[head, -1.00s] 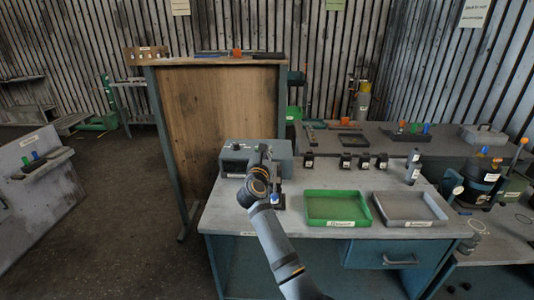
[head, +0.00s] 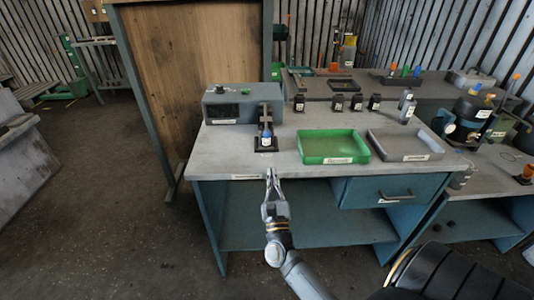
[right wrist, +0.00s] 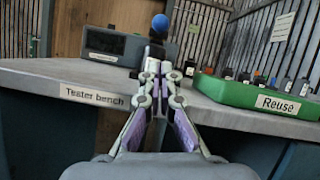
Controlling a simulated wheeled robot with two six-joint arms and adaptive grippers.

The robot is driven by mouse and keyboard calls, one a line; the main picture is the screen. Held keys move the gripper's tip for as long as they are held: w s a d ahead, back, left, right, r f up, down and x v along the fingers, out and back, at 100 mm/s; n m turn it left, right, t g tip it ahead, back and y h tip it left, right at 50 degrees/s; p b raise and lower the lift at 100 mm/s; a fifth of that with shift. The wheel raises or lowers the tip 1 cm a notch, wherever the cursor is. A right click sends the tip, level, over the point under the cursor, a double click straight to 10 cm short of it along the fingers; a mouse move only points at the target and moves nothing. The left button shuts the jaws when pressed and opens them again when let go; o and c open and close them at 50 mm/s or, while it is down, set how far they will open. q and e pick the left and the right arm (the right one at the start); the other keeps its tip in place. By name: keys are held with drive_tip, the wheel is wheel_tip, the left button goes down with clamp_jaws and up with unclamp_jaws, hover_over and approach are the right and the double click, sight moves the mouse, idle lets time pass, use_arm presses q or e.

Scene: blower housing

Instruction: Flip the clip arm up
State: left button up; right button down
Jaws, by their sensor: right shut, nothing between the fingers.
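In the right wrist view a blue ball (right wrist: 160,23) shows just above my fingertips, and the gripper hides most of the fixture. I cannot tell the clip arm's exact angle. My right gripper (head: 270,175) is shut and empty, in front of the bench's front edge and apart from the fixture. Its closed fingers also show in the right wrist view (right wrist: 154,60). My left gripper is not in view.
A grey tester box (head: 228,106) stands behind the fixture. A green tray (head: 333,159) labelled "Reuse" and a grey tray (head: 405,155) lie to its right. Several small black blocks stand behind the trays. The bench's left front corner (head: 213,160) is clear.

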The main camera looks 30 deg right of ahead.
drive_tip(key=shift+s+r, duration=0.1)
drive_tip(key=p+x, duration=0.3)
drive_tip(key=x, duration=0.6)
drive_tip(key=shift+w+d+r, duration=0.15)
drive_tip(key=shift+w+d, duration=0.15)
drive_tip(key=shift+w, duration=0.2)
